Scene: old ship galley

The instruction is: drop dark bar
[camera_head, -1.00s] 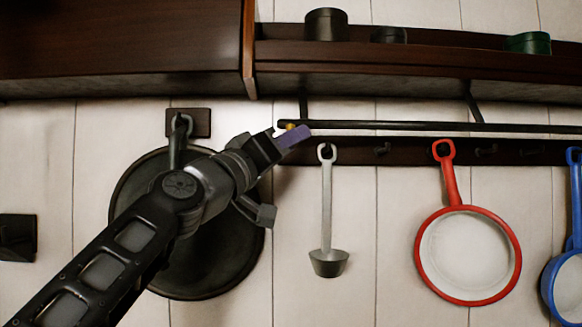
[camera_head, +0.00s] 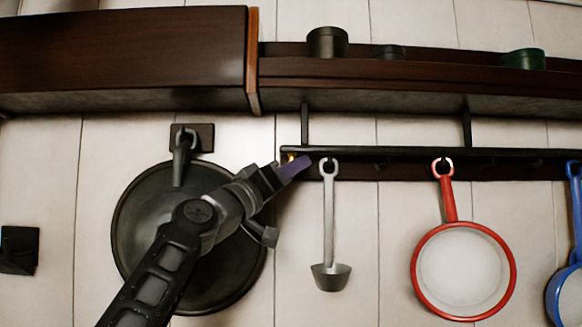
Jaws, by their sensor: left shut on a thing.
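The dark bar (camera_head: 420,152) is a long, thin, near-level rail under the shelf, in front of the upper part of the hook board. Two dark arms, left (camera_head: 305,123) and right (camera_head: 466,128), link it to the shelf and hang about upright. My left gripper (camera_head: 291,166), with a purple finger, is at the bar's left end, shut on it beside a small yellow knob (camera_head: 291,157). The exact grip is partly hidden by the finger. My right gripper is not in view.
A grey ladle (camera_head: 329,220), a red-rimmed pan (camera_head: 449,200) and a blue pan (camera_head: 577,210) hang below the bar. A large dark pan (camera_head: 140,220) hangs behind my left arm. Several pots, one green (camera_head: 525,59), stand on the shelf (camera_head: 400,72).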

